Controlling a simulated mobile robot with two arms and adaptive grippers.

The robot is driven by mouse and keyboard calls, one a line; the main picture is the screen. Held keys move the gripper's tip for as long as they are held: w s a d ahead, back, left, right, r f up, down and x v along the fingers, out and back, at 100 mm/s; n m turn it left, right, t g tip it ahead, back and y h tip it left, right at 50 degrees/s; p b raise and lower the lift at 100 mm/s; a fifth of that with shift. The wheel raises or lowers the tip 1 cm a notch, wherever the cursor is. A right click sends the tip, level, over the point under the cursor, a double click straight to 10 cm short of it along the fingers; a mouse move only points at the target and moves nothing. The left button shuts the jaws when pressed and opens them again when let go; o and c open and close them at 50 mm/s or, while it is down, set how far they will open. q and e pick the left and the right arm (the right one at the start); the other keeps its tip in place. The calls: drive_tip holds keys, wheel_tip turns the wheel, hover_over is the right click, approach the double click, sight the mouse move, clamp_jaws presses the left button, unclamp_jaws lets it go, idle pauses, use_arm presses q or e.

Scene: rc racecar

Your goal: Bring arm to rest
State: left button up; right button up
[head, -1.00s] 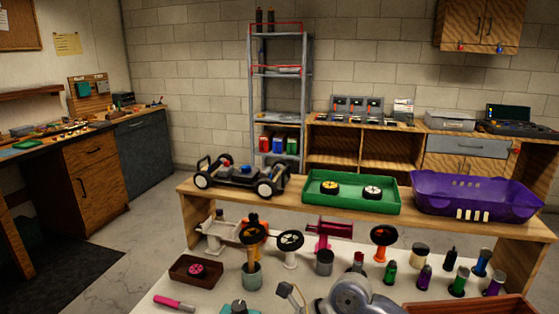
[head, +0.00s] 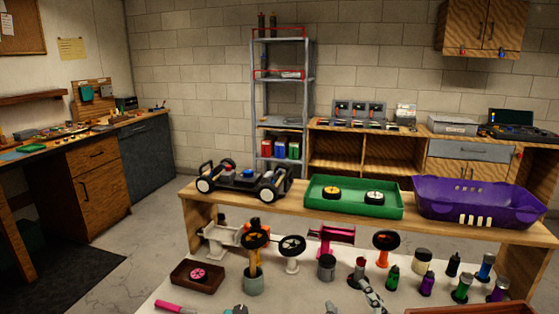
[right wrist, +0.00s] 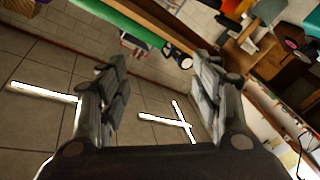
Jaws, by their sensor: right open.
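My right gripper shows at the bottom edge of the head view (head: 371,297), only as a small grey part in front of the bench items. In the right wrist view the right gripper (right wrist: 158,85) is open, its two dark fingers wide apart with nothing between them. Beyond the fingers are floor tiles, the wall and, at the upper right, tilted table edges and items. My left gripper is not in view. An RC car chassis (head: 243,181) with wheels stands on the raised wooden shelf, apart from the gripper.
The wooden shelf (head: 300,207) also holds a green tray (head: 350,208) with two wheels and a purple basket (head: 470,200). Below, the white bench (head: 220,294) carries several wheels on stands, bottles, a small brown tray (head: 181,278) and a pink marker (head: 172,305).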

drive_tip(key=s+d+f+m+g, duration=0.2)
drive_tip(key=s+f+g, duration=0.1)
drive_tip(key=s+f, duration=0.2)
drive_tip(key=s+d+f+m+g+h, duration=0.1)
drive_tip(key=s+d+f+m+g, duration=0.1)
drive_tip(key=s+f+g, duration=0.2)
drive_tip(key=s+d+f+m+g, duration=0.1)
drive_tip(key=s+d+f+g, duration=0.1)
drive_tip(key=s+f, duration=0.5)
drive_tip(key=shift+s+d+f+m+g+h, duration=0.15)
drive_tip(key=shift+f+g, duration=0.1)
drive_tip(key=shift+f, duration=0.2)
drive_tip(key=shift+s+a+f+m+g+h, duration=0.1)
drive_tip(key=shift+f+g, duration=0.1)
drive_tip(key=shift+f, duration=0.3)
drive_tip(key=shift+s+d+f+m+g+h, duration=0.15)
drive_tip(key=shift+f+g, duration=0.1)
drive_tip(key=shift+f, duration=0.2)
drive_tip(key=s+f+g, duration=0.3)
drive_tip(key=s+g, duration=0.1)
drive_tip(key=s, duration=0.6)
wheel_tip(320, 180, down, 27)
drive_tip(key=s+g, duration=0.1)
drive_tip(key=s+d+f+g, duration=0.1)
drive_tip(key=s+d+f, duration=0.1)
drive_tip(key=s+f, duration=1.3)
drive_tip(key=shift+s+d+f+y, duration=0.2)
drive_tip(key=shift+s+f+y, duration=0.15)
drive_tip(key=shift+s, duration=0.6)
